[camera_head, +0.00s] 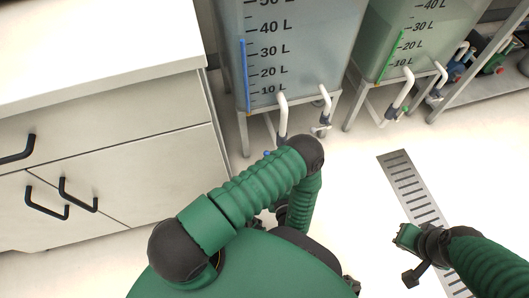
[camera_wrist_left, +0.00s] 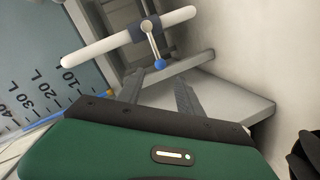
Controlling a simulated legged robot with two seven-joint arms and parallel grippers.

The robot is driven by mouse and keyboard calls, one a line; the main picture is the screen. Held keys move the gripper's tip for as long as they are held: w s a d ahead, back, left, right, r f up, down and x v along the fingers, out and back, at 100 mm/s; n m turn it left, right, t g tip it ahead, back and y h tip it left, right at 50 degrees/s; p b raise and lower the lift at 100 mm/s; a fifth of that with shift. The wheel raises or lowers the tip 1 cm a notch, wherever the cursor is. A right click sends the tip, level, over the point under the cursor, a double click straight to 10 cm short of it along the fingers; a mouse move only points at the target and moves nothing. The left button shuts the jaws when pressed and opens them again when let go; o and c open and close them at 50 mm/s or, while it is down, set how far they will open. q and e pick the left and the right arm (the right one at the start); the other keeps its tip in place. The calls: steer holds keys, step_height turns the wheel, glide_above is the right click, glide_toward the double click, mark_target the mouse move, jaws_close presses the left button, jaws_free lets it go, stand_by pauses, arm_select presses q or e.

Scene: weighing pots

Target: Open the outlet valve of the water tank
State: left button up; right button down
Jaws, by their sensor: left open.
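The water tank (camera_head: 305,45) with a blue level strip stands on a metal frame in the head view; its scale also shows in the left wrist view (camera_wrist_left: 40,75). A white outlet pipe (camera_wrist_left: 95,48) carries a dark valve body with a metal lever (camera_wrist_left: 151,42) ending in a blue knob (camera_wrist_left: 160,64). My left gripper (camera_wrist_left: 158,88) is open and empty, its fingertips on either side of and just short of the knob, with no clear contact. In the head view my left arm hides this gripper. My right gripper (camera_head: 408,256) is away at the lower right, its jaws unclear.
A second tank (camera_head: 420,35) with a green strip stands to the right with its own white pipes. A white cabinet (camera_head: 110,140) with black handles fills the left. A slotted floor drain (camera_head: 405,180) lies before the right tank. A metal shelf (camera_head: 480,92) stands at far right.

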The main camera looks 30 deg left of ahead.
arm_select(q)
steer(key=b+x, duration=0.6)
steer(key=x, duration=0.7)
steer(key=shift+f, duration=0.2)
steer(key=c, duration=0.9)
steer(key=shift+s, duration=0.1)
jaws_close()
steer(key=shift+s+f+b, duration=0.15)
steer(key=shift+b, duration=0.15)
